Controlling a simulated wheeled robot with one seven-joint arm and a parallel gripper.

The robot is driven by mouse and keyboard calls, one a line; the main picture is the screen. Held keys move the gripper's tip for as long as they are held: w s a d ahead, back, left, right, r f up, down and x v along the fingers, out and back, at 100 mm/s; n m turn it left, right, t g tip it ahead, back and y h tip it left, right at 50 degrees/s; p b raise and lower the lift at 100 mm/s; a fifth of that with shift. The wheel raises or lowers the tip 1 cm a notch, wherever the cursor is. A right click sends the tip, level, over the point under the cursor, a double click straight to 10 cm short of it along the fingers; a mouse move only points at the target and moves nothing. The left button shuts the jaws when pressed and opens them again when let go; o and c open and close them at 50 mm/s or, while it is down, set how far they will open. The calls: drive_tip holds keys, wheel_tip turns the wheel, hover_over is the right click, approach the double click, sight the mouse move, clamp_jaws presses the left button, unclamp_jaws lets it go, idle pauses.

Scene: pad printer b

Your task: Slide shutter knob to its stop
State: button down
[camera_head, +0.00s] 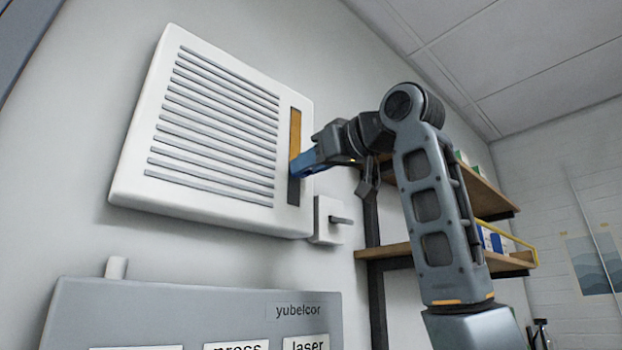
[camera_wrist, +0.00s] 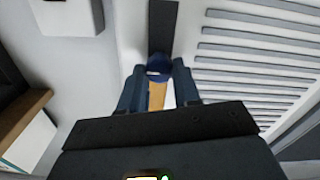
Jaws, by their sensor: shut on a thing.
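The shutter is a white wall vent (camera_head: 215,130) with long grey slats and an upright slot at its right side. In the head view the slot is orange (camera_head: 295,130) above my gripper and dark (camera_head: 293,192) below it. The round dark blue shutter knob (camera_wrist: 158,66) sits in the slot in the wrist view, between the dark part (camera_wrist: 162,25) and the orange part (camera_wrist: 157,95). My gripper (camera_head: 301,166) is shut on the knob, with a blue finger on each side of it. In the head view the fingers hide most of the knob.
A small white box with a grey lever (camera_head: 328,220) is on the wall just below and right of the vent. Wooden shelves (camera_head: 400,250) stand to the right behind my arm. A grey panel labelled yubelcor (camera_head: 190,310) is below.

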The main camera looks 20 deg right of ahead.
wheel_tip(320, 180, up, 11)
drive_tip(key=shift+r, duration=0.15)
drive_tip(key=shift+s, duration=0.1)
drive_tip(key=c, duration=0.8)
unclamp_jaws()
drive_tip(key=b+v, duration=0.2)
drive_tip(key=v, duration=0.5)
drive_tip(key=shift+s+d+b, duration=0.1)
drive_tip(key=shift+s+b, duration=0.2)
drive_tip(key=shift+b, duration=0.1)
